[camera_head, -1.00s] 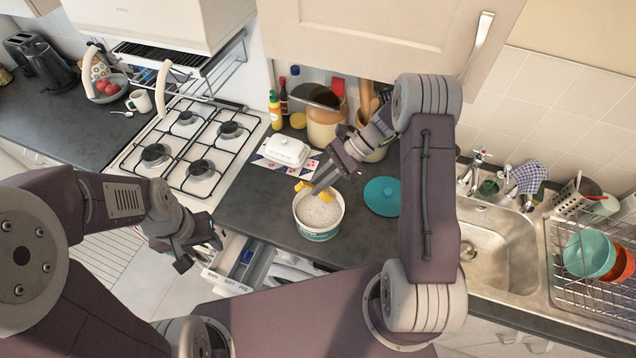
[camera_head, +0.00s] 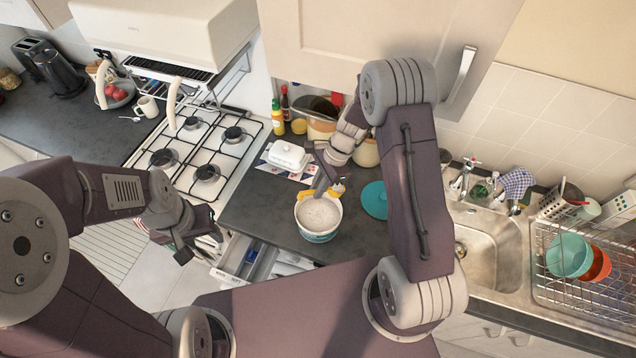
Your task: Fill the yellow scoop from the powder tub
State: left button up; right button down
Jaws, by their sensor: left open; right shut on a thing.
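The powder tub (camera_head: 318,236) stands on the dark counter, open, with white powder (camera_head: 319,214) in it. My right gripper (camera_head: 322,188) is shut on the yellow scoop (camera_head: 338,189) at the tub's back rim. The tub's teal lid (camera_head: 375,199) lies flat on the counter to the right, partly behind my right arm. My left gripper (camera_head: 190,247) is open and empty, left of the tub and beyond the counter's front edge.
A pulled-out detergent drawer (camera_head: 240,262) is below the counter edge, near my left gripper. A white butter dish (camera_head: 288,155) sits behind the tub. The hob (camera_head: 200,150) is left, the sink (camera_head: 490,245) right. Bare counter (camera_head: 258,210) lies left of the tub.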

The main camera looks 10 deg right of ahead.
jog(key=shift+s+r+h+p, duration=0.1)
jog(key=shift+r+h+p, duration=0.65)
jog(key=shift+p, duration=0.85)
jog(key=shift+f+h, duration=0.15)
jog(key=shift+h, duration=0.2)
jog(key=shift+f, duration=0.15)
